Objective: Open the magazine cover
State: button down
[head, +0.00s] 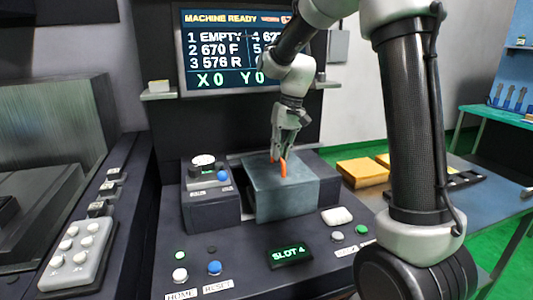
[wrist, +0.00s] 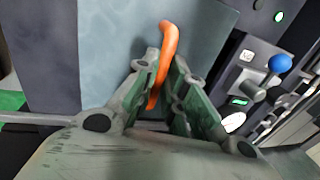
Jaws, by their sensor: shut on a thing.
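The magazine cover (head: 285,195) is a grey-blue box-shaped lid on the dark console, in the middle of the head view. It looks closed, and what lies under it is hidden. Its flat top (wrist: 115,45) fills much of the wrist view. An orange handle (head: 283,166) stands on the cover's top; it also shows in the wrist view (wrist: 168,50). My gripper (head: 278,158) is above the cover, pointing down. In the wrist view its fingers (wrist: 163,85) are shut around the orange handle.
A raised block with a blue knob (head: 223,176) stands close left of the cover. Buttons and a "SLOT 4" display (head: 289,255) lie in front. A screen (head: 238,50) stands behind. Yellow blocks (head: 362,172) lie on the table at right.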

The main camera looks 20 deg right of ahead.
jog(key=d, duration=1.3)
jog(key=c, duration=1.5)
grip_release()
jog(key=shift+r, duration=0.1)
jog(key=r, duration=0.4)
jog(key=d+r, duration=0.1)
jog(key=r, duration=0.2)
jog(key=d+r, duration=0.1)
jog(key=r, duration=0.3)
jog(key=shift+d+r, duration=0.15)
jog(key=shift+r, duration=0.15)
